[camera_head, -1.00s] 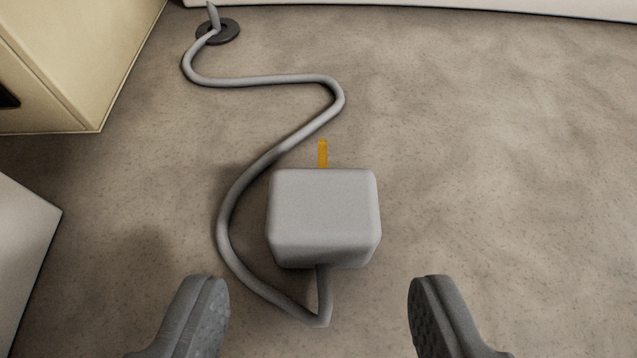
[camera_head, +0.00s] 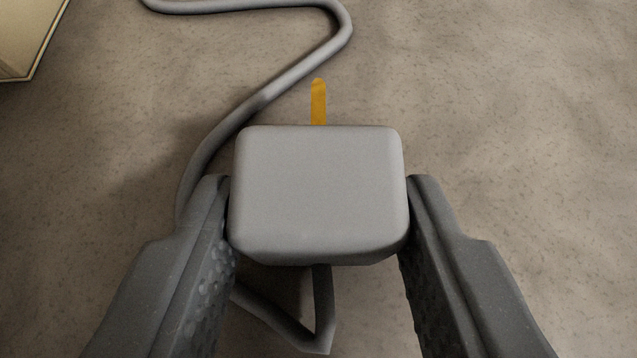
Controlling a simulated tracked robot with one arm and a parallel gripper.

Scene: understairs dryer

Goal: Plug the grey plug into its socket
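The grey plug (camera_head: 318,192) is a rounded box-shaped body in the middle of the view, over the floor. A narrow orange strip (camera_head: 319,101) shows at its far side. Its grey cable (camera_head: 324,300) leaves the near side, bends sharply and runs round the left towards the top. My gripper (camera_head: 318,185) has one finger on each side of the plug, still spread about the plug's full width. The fingers are very close to its sides; whether they touch it is unclear. No socket is in view.
The speckled beige floor (camera_head: 530,120) is clear to the right of the plug. The corner of a cream cabinet (camera_head: 25,40) shows at the top left. The cable loops across the top left of the floor.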

